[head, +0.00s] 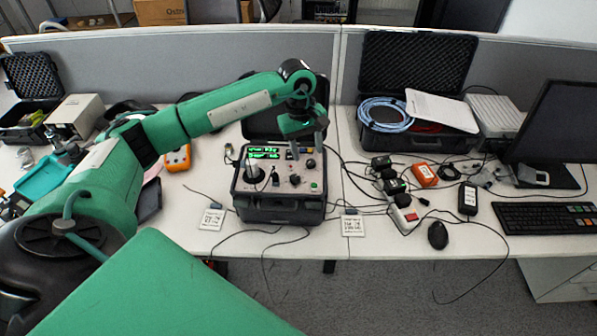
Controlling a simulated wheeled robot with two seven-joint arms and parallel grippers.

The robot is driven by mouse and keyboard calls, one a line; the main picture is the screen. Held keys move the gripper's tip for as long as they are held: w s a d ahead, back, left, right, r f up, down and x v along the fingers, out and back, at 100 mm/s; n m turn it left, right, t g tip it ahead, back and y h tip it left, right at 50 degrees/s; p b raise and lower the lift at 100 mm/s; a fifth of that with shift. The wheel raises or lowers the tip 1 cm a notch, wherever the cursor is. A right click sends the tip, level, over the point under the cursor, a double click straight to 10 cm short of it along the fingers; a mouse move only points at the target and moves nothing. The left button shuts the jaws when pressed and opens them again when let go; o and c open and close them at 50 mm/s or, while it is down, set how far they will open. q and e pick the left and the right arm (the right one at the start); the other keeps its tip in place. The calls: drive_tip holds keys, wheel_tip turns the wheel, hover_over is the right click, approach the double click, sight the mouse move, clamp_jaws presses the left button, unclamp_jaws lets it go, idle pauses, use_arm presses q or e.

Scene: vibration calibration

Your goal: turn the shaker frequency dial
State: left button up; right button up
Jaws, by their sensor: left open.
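The shaker unit (280,212) is a dark case on the desk with a light top panel, a green lit display (264,152) and a round black shaker post (254,174) on its left. A dark knob (310,163) and a smaller knob (295,179) sit on the right half of the panel; I cannot tell which is the frequency dial. My left gripper (307,150) points down over the panel's back right, fingers apart and empty, close to the dark knob. Contact with it cannot be made out. My right gripper is not in view.
Black adapters (390,180) and cables lie right of the unit, with an orange box (424,175) beyond. An open foam case (418,135), a keyboard (545,217) and a monitor stand farther right. An orange meter (178,158) lies left. Printed cards (213,219) lie near the front edge.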

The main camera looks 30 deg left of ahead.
use_arm(q)
drive_tip(key=a+r+y, duration=0.1)
drive_tip(key=a+y, duration=0.1)
drive_tip(key=a, duration=0.2)
drive_tip(key=p, duration=0.5)
approach(295, 177)
drive_tip(key=f, duration=0.7)
drive_tip(key=shift+w+a+f, duration=0.15)
drive_tip(key=shift+a+f, duration=0.05)
drive_tip(key=shift+f, duration=0.55)
drive_tip(key=shift+c, duration=0.5)
